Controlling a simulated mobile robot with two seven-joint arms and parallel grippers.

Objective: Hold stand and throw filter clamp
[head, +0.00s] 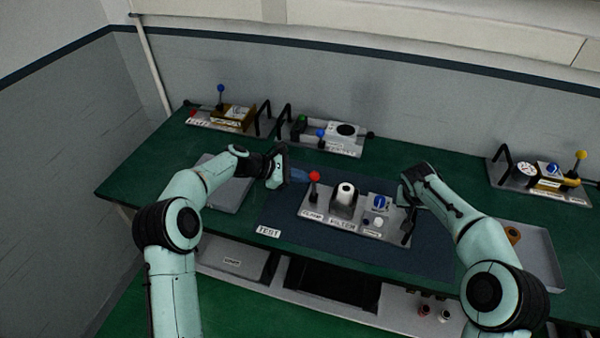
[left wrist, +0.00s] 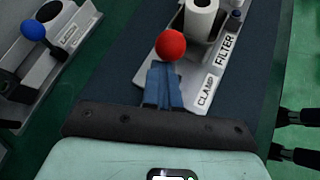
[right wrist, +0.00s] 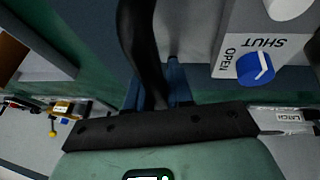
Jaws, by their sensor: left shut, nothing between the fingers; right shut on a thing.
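The grey stand (head: 372,234) labelled CLAMP and FILTER sits on the dark blue mat. It carries a clamp lever with a red ball (head: 314,176), a white filter cylinder (head: 345,192) in a dark holder and a blue knob (head: 379,203). My left gripper (head: 303,175) is shut and empty beside the red ball; in the left wrist view its closed blue fingers (left wrist: 163,84) point at the red ball (left wrist: 170,45). My right gripper (right wrist: 153,85) is shut on the stand's black handle (right wrist: 142,45). The lever's lower part is mostly hidden in the left wrist view.
Two other stands (head: 344,150) with levers and handles stand along the back left, another (head: 541,186) at the right. A grey tray (head: 548,245) lies at the front right. A flat grey tray (head: 226,197) lies behind my left arm. The mat (head: 283,205) has bare room at its left.

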